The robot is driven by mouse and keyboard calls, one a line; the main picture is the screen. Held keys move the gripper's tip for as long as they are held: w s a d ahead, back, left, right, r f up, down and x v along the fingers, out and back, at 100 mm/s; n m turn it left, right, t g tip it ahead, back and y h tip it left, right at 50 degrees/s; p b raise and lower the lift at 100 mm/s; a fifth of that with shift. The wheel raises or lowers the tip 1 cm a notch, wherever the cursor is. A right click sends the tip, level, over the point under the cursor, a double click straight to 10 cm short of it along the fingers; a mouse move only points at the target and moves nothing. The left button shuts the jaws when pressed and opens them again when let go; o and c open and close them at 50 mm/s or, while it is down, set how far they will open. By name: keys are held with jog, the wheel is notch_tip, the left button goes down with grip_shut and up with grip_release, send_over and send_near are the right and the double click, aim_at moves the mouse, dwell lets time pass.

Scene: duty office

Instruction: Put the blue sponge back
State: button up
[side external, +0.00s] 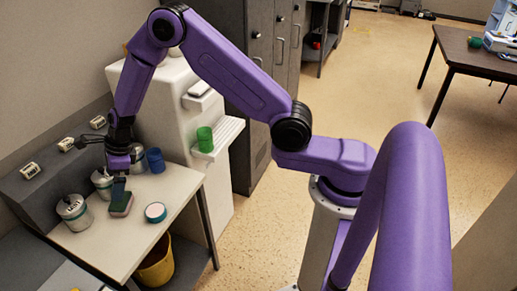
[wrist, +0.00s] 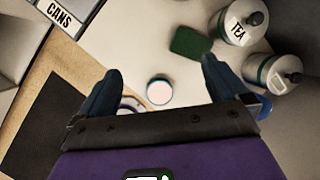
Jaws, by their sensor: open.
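I cannot make out a clearly blue sponge. A dark green, sponge-like block (side external: 121,204) lies on the pale counter (side external: 165,187), and it also shows in the wrist view (wrist: 191,42). A round tub with a blue side and pale top (side external: 155,212) stands to its right; its top shows in the wrist view (wrist: 159,91). My gripper (side external: 118,186) points down above the counter, close to the green block. In the wrist view my gripper (wrist: 158,72) has its two dark blue fingers wide apart, with nothing held between them. The block lies beyond the right fingertip.
Lidded canisters (side external: 74,212), one labelled TEA (wrist: 240,27), stand along the counter's back beside a blue cup (side external: 155,160). A green cup (side external: 205,139) stands on the white unit's shelf. A yellow bin (side external: 156,264) is below the counter.

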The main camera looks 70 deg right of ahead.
jog(key=s+a+r+n+g, duration=0.1)
jog(key=s+r+n+g, duration=0.1)
jog(key=s+r+n, duration=0.65)
jog(key=s+a+r+n+g, duration=0.1)
jog(key=s+r+n, duration=0.2)
jog(key=s+n, duration=0.9)
jog(key=s+d+r+n+h, duration=0.1)
jog(key=s+d+r+n, duration=0.1)
jog(key=s+d+n, duration=0.4)
jog(key=s+d+r+n+h, duration=0.1)
jog(key=s+d+r+n, duration=0.1)
jog(key=s+d+n, duration=0.4)
jog(key=s+n, duration=0.5)
jog(key=s, duration=0.3)
jog(key=shift+d, duration=0.3)
jog(key=shift+n, duration=0.25)
